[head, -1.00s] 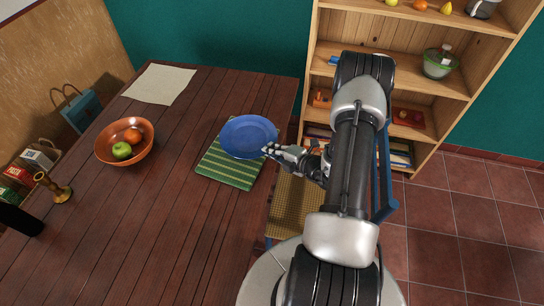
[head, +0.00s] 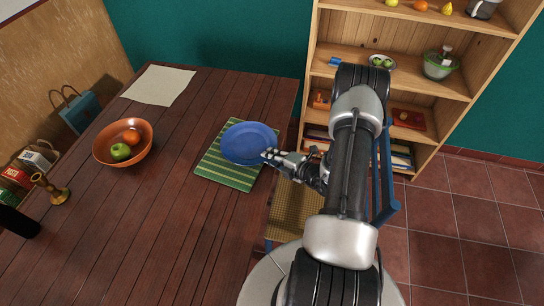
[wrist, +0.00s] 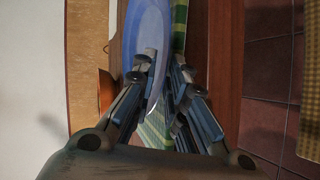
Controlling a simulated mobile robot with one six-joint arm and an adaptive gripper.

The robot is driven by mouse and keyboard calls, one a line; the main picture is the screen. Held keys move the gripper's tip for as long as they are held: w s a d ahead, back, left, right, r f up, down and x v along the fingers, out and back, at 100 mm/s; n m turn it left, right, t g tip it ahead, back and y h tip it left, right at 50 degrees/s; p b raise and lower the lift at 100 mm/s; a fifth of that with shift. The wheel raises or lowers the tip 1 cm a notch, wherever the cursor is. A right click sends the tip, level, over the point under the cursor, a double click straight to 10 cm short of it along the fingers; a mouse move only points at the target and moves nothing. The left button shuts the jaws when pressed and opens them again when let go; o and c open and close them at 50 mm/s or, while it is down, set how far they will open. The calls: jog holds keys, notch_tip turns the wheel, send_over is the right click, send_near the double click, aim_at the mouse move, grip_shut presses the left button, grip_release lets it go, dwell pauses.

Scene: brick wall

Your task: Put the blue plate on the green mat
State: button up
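The blue plate (head: 247,143) is over the upper part of the green striped mat (head: 228,172), near the right edge of the table. The mat shows to its left, above and below it; whether the plate touches the mat is hard to tell. My gripper (head: 270,157) is at the plate's lower right rim. In the wrist view, the plate (wrist: 151,30) runs down between the two fingers (wrist: 163,65), which are close together on its rim. The mat (wrist: 155,132) shows beneath the fingers.
An orange bowl (head: 141,153) with fruit stands on the left of the wooden table (head: 160,215). A cream sheet (head: 160,85) lies at the back, a brass candlestick (head: 56,195) at the left. A chair (head: 293,207) and a shelf (head: 420,77) are at the right.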

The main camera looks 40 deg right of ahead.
jog(key=shift+r, duration=0.2)
jog(key=p+v, duration=0.3)
jog(key=v, duration=0.9)
jog(key=w+a+r+n+g+y, duration=0.1)
jog(key=w+a+r+n+y, duration=0.2)
jog(key=a+r+n, duration=0.3)
jog(key=w+a+r+n+g+y, duration=0.2)
jog(key=a+r+n+y, duration=0.1)
jog(key=a+r+n, duration=0.3)
jog(key=s+a+r+n+g+y, duration=0.25)
jog(key=a+r+n+g, duration=0.35)
jog(key=a+r+n, duration=0.6)
jog(key=s+a+r+n+h, duration=0.1)
jog(key=s+r+n+h, duration=0.4)
jog(key=n, duration=0.9)
jog(key=s+a+r+n+h, duration=0.1)
jog(key=s+r+n+h, duration=0.4)
jog(key=s+n, duration=0.4)
jog(key=n, duration=0.5)
jog(key=shift+n, duration=0.3)
